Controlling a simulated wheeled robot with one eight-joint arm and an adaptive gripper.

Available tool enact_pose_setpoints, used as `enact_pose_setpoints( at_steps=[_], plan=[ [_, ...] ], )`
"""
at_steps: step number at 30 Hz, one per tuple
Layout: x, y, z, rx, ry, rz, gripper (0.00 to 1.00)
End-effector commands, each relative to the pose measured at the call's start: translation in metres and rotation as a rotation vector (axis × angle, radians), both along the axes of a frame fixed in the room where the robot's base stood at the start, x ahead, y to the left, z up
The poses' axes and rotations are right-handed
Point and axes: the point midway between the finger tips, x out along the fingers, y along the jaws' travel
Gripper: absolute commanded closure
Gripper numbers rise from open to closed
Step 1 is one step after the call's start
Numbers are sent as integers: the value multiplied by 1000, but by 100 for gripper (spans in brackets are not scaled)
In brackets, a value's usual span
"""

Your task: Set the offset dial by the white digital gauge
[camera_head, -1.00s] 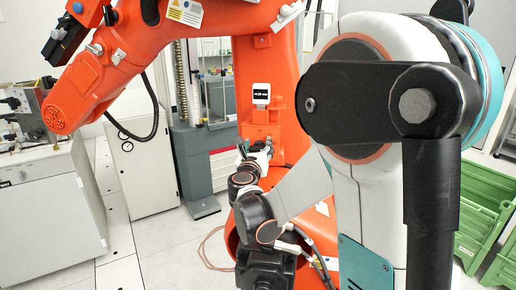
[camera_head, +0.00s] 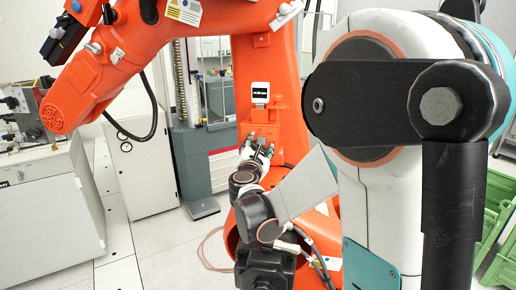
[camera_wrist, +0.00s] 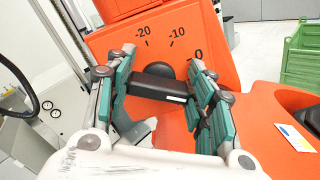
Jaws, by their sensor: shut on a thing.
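The offset dial (camera_wrist: 160,82) is a black knob with a bar-shaped grip on an orange face, seen in the wrist view. Printed marks -20, -10 and 0 run around its upper right. My gripper (camera_wrist: 164,70) is shut on the dial's bar, with green-padded fingers on both sides; the exact pointer reading is unclear. In the head view, the white digital gauge (camera_head: 260,92) is on the orange column, above my gripper (camera_head: 258,147). Its dark screen shows pale digits too small to read. The dial is mostly hidden by my gripper there.
A large orange robot arm (camera_head: 110,70) reaches across the upper left. Green crates (camera_head: 495,215) stand at the right. A white cabinet (camera_head: 50,210) is at the left. A cable lies on the floor beside the orange base.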

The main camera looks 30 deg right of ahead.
Motion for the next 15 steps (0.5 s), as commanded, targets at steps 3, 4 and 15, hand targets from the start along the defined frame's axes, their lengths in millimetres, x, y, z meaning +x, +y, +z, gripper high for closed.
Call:
enact_pose_setpoints(
  at_steps=[3,4,15],
  plan=[
    [0,-1,-1,85,-67,0,75],
    [0,-1,-1,107,-84,0,75],
    [-1,-2,-2,352,-276,0,75]
  ],
)
